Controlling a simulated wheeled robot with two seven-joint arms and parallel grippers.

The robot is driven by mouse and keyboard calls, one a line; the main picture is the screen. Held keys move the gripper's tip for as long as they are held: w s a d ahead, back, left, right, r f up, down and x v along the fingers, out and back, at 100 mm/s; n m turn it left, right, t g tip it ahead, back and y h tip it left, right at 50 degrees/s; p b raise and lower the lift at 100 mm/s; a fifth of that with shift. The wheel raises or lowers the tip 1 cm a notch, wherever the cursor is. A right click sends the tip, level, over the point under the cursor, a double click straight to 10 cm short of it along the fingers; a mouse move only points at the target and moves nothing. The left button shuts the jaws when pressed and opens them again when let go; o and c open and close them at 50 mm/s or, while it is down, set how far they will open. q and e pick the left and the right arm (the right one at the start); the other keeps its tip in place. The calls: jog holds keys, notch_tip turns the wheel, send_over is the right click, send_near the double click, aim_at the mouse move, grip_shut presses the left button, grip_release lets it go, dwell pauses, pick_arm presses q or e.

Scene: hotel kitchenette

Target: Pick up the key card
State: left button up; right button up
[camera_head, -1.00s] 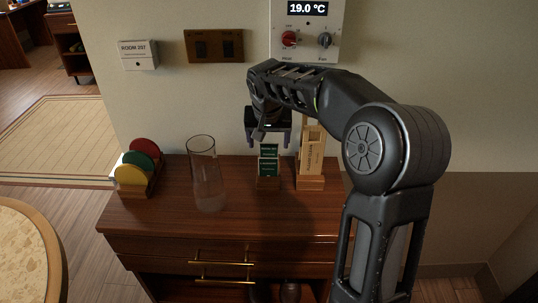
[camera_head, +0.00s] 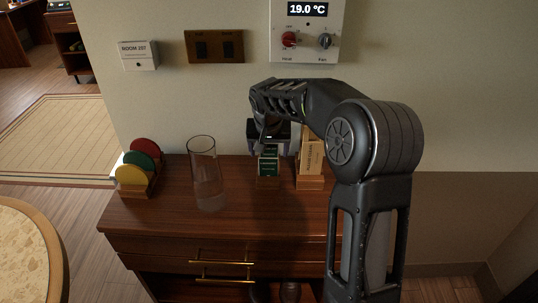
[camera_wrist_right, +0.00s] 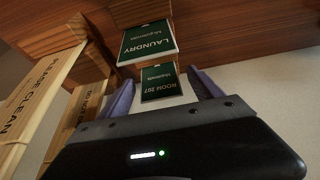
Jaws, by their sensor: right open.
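Two green-and-white cards stand in a small wooden holder (camera_head: 267,182) on the cabinet top. The rear one, the Room 207 key card (camera_head: 269,149), rises higher; the Laundry card (camera_head: 268,166) is in front. In the right wrist view the Room 207 card (camera_wrist_right: 160,83) shows between my open fingers, with the Laundry card (camera_wrist_right: 147,43) beyond it. My right gripper (camera_head: 269,148) is above the holder, its fingers on either side of the Room 207 card. I cannot tell whether they touch it. My left gripper is not in view.
A wooden stand with door-hanger signs (camera_head: 311,158) is close on the right; the signs also show in the wrist view (camera_wrist_right: 38,100). A clear glass (camera_head: 206,175) and a rack of coloured discs (camera_head: 137,168) stand left. The wall is close behind.

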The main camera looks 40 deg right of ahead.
jog(key=shift+c, duration=0.5)
jog(key=c, duration=1.3)
jog(key=shift+r, duration=0.15)
notch_tip(320, 180, up, 10)
jog(key=shift+f, duration=0.1)
